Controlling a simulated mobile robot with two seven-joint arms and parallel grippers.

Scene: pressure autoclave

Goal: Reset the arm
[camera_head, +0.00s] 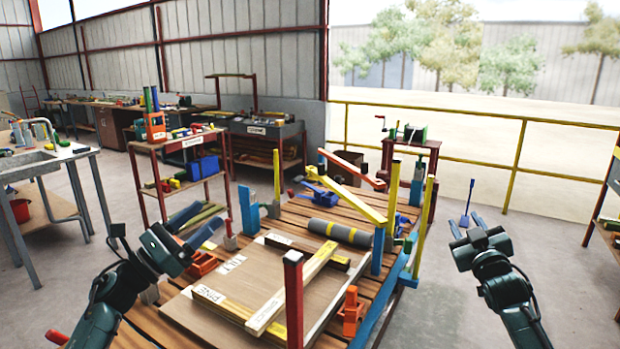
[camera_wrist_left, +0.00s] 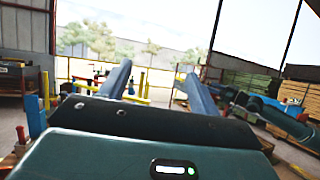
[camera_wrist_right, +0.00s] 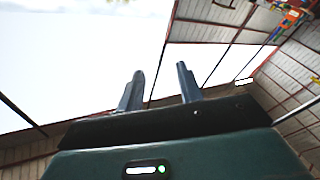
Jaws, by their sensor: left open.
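My left gripper (camera_head: 195,226) is raised at the left side of the wooden workbench (camera_head: 372,305). Its two blue-grey fingers stand wide apart in the left wrist view (camera_wrist_left: 158,85), with nothing between them. My right gripper (camera_head: 467,225) is raised over the floor to the right of the bench, clear of it. Its fingers show in the right wrist view (camera_wrist_right: 158,90) with a narrower gap, also empty. That view looks up at sky and roof, so the right gripper is tilted upward. Neither gripper touches anything that I can see.
The bench holds a board (camera_head: 195,311) with wooden strips, a grey roll (camera_head: 340,233), orange clamps (camera_head: 351,311) and a red upright post (camera_head: 293,297). Yellow and blue posts rise at its right side. A sink table (camera_head: 27,166) stands left. The floor at right is mostly open, before a yellow railing (camera_head: 519,165).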

